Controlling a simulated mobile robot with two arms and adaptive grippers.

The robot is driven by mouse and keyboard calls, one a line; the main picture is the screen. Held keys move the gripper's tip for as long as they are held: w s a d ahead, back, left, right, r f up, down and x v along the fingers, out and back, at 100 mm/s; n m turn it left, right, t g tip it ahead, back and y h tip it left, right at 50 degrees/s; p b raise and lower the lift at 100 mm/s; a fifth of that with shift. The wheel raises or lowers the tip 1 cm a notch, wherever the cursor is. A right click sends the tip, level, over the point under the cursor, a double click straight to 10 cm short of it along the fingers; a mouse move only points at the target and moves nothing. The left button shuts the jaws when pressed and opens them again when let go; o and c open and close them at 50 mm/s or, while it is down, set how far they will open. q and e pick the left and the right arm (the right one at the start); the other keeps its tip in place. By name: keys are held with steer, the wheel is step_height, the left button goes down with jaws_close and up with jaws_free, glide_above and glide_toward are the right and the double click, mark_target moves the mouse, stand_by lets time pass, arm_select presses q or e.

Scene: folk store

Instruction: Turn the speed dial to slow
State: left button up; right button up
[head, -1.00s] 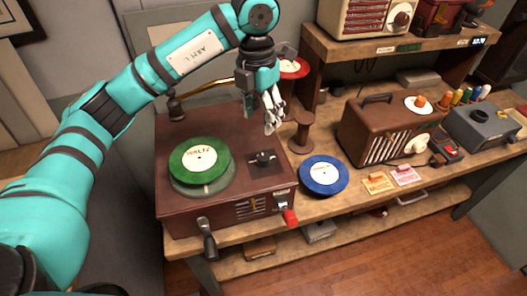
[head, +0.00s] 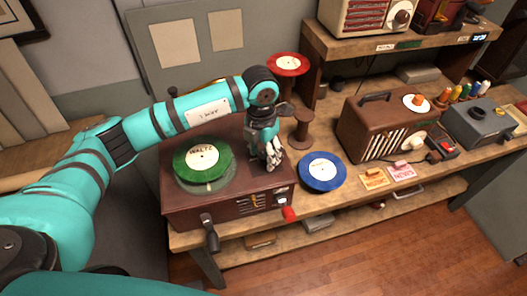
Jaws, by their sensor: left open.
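A dark red record player (head: 180,206) stands at the left end of the wooden bench, with a green record labelled WALTZ (head: 188,164) on its platter. My left gripper (head: 273,164) points down over the right part of the player's top, where its fingers and wrist hide the black speed dial. I cannot tell whether the fingers touch the dial. The gripper is open. A red switch (head: 288,213) and a crank handle (head: 210,233) are on the player's front. My right gripper is not in view.
A blue record (head: 321,172) lies just right of the player, and a brown spool (head: 301,130) stands behind it. A brown radio (head: 370,135) and a grey device (head: 480,125) are farther right. A red record (head: 287,64) is at the back.

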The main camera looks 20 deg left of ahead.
arm_select(q)
jaws_close()
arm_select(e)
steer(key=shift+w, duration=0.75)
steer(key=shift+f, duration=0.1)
arm_select(q)
steer(key=shift+f+n+b, duration=0.1)
steer(key=shift+n+b, duration=0.9)
steer(key=shift+n, duration=0.2)
steer(key=n+b, duration=0.1)
steer(key=n, duration=0.1)
steer(key=shift+n+b, duration=0.35)
steer(key=shift+n, duration=0.05)
steer(key=n+b, duration=0.1)
steer(key=n, duration=0.2)
steer(key=shift+b, duration=0.35)
steer(key=shift+n+t+b, duration=0.3)
steer(key=shift+n+b, duration=0.35)
steer(key=shift+n, duration=1.15)
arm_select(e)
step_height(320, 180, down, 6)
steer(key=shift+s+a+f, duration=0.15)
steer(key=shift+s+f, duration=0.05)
arm_select(q)
steer(key=shift+r, duration=0.2)
